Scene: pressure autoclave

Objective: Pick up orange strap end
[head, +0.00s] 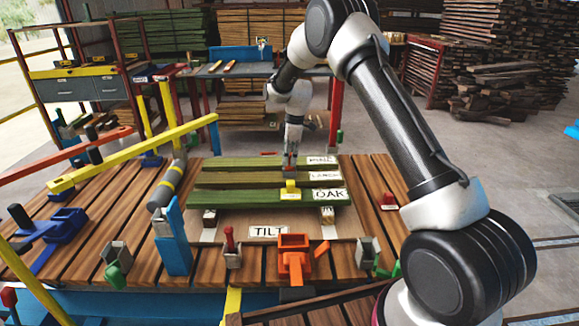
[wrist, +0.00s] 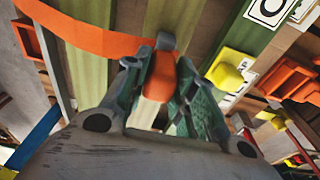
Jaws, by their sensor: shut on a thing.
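My gripper (wrist: 160,85) is shut on the orange strap end (wrist: 158,88), whose tip sits between the two green finger pads. The orange strap (wrist: 95,37) runs from the fingers toward the upper left in the wrist view. In the head view my gripper (head: 291,165) is over the green boards (head: 250,180), just behind a yellow block (head: 291,187). The strap itself is too small to make out clearly there. The yellow block also shows right of the fingers in the wrist view (wrist: 229,72).
The boards carry white labels, one reading OAK (head: 329,194). An orange bracket (head: 295,258) stands at the front of the slatted table (head: 130,215), beside a TILT label (head: 268,232). A long yellow bar (head: 135,152) and a blue post (head: 173,240) stand to the left.

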